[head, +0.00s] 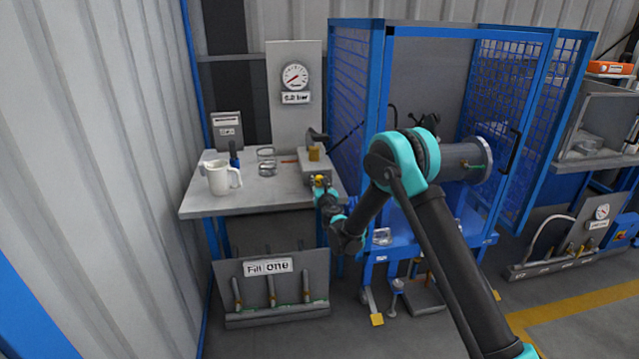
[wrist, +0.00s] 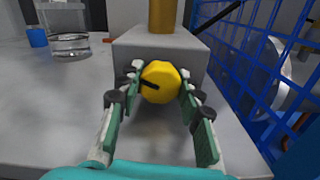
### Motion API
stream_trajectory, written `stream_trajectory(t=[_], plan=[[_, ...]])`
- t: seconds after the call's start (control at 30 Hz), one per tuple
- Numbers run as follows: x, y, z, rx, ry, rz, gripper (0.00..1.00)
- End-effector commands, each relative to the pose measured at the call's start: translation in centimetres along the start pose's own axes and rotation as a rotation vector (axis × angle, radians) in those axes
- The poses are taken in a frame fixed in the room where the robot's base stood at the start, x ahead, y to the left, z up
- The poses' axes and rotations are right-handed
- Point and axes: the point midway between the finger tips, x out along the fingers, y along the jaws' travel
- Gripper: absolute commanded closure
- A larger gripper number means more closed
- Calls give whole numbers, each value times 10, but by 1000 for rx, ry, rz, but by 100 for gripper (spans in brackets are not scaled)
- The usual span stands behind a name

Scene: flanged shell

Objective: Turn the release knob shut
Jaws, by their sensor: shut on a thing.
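The yellow release knob (wrist: 161,82) sits on the front face of a grey block (wrist: 128,56) on the bench. A dark mark on the knob points toward its left side. My gripper (wrist: 160,88) has one finger on each side of the knob and is shut on it. In the head view the knob (head: 319,179) shows small at the bench's front right edge, and my gripper (head: 321,186) reaches it from the front. A brass-coloured post (wrist: 162,15) stands on top of the block.
The grey bench (head: 250,201) holds a white jug (head: 219,178), a glass beaker (head: 266,162) and a small blue bottle (head: 234,158). A pressure gauge (head: 295,76) is on the panel behind. A blue mesh cage (head: 352,90) stands close on the right.

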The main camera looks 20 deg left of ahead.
Motion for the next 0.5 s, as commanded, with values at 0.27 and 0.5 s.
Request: stream_trajectory(t=[0.27,0.5], plan=[[-1,0,0,258,0,1,93],[-1,0,-1,448,1,1,93]])
